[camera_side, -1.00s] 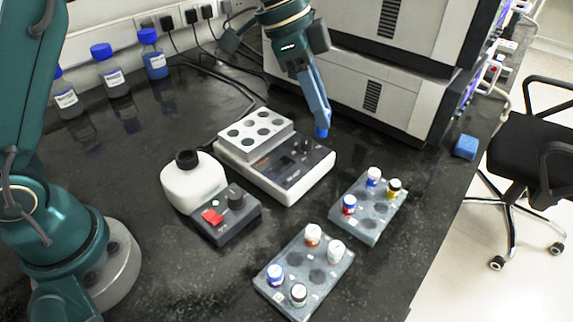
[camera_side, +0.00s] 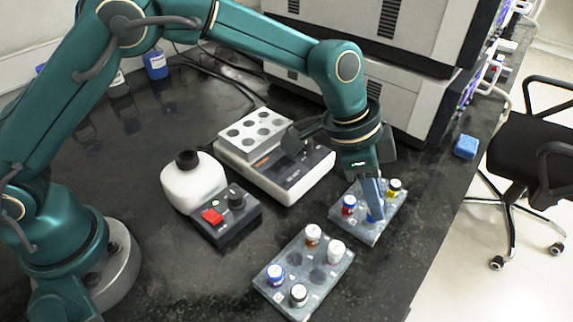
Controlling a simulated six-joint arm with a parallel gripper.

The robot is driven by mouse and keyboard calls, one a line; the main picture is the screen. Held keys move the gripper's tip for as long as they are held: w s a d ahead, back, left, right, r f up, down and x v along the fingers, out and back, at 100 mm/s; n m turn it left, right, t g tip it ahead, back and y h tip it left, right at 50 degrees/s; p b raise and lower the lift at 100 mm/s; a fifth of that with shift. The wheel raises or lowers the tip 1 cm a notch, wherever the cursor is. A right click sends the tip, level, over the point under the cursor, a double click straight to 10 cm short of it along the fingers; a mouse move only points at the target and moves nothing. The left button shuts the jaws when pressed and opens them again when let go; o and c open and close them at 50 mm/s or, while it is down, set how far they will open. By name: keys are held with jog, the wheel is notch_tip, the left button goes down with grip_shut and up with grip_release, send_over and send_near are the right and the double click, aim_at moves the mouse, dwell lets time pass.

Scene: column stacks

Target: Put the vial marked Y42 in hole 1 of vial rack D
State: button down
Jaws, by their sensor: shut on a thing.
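My gripper (camera_side: 374,205) points down over the rear right vial rack (camera_side: 343,225). It is shut on a vial that its fingers largely hide; no marking can be read on it. In this rack a red-and-blue vial (camera_side: 349,205) stands left of the fingers and a yellow-and-black vial (camera_side: 394,188) stands right of them. The front rack (camera_side: 312,311) holds a blue-and-white vial (camera_side: 275,275), an orange-banded vial (camera_side: 312,236), a white-capped vial (camera_side: 336,251) and a pale vial with a dark band (camera_side: 298,295). The rack letters and vial marks are too small to read.
A device with a white block of holes (camera_side: 256,134) stands behind the racks. Large grey instruments (camera_side: 425,95) stand at the back. A blue block (camera_side: 466,147) lies at the right edge.

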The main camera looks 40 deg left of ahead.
aim_at(367, 219)
jog(key=shift+f, duration=1.3)
jog(key=shift+f, duration=0.2)
jog(key=c, duration=0.7)
grip_release()
jog(key=shift+r, duration=0.1)
